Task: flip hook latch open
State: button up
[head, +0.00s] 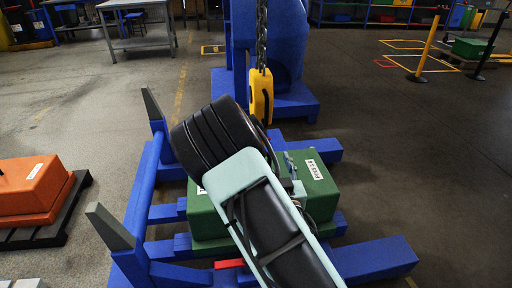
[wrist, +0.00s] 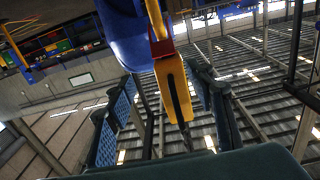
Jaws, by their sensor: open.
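The yellow hook (head: 261,97) hangs from a dark chain (head: 261,40) above a green counterweight block (head: 315,190). In the wrist view the hook (wrist: 172,88) shows large, with a dark slot down its middle. A red part (wrist: 161,48) sits at its upper end; I cannot tell whether it is the latch. My gripper (wrist: 163,84) is open, with one blue-padded finger left of the hook and the other finger right of it. The hook appears between them in the picture, and I see no contact. In the head view my arm hides most of the gripper and part of the block.
A blue frame (head: 140,205) with grey-tipped posts surrounds the green block. A blue column (head: 237,50) stands behind the hook. An orange block (head: 32,188) rests on a dark pallet at the left. The floor at the right is open, with a yellow post (head: 424,48) farther back.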

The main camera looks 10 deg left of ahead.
jog(key=b+x, duration=0.1)
jog(key=x, duration=0.9)
jog(key=shift+w+a+f, duration=0.15)
jog(key=shift+a+f, duration=0.25)
jog(key=shift+c, duration=0.3)
grip_shut()
